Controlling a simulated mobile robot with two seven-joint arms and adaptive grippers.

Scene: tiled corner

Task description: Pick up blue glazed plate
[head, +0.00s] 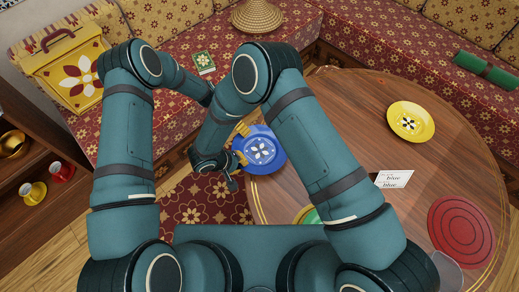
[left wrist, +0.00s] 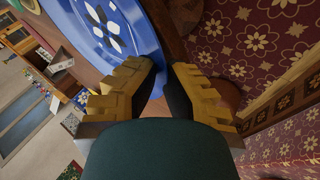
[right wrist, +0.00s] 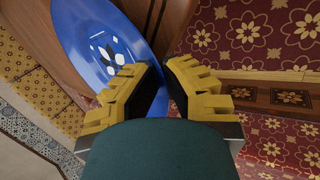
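The blue glazed plate (head: 260,148) has a white petal pattern. It is at the left edge of the round wooden table (head: 340,115); I cannot tell whether it touches the top. My left gripper (head: 243,130) is at the plate's upper-left rim, and my right gripper (head: 238,160) at its left rim, lower down.
On the table are a yellow plate (head: 411,121), a card reading "blue" (head: 394,179), a red round mat (head: 461,231), a clear glass (head: 447,270) and a partly hidden green item (head: 307,215). Patterned benches (head: 400,75) border the table's far side.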

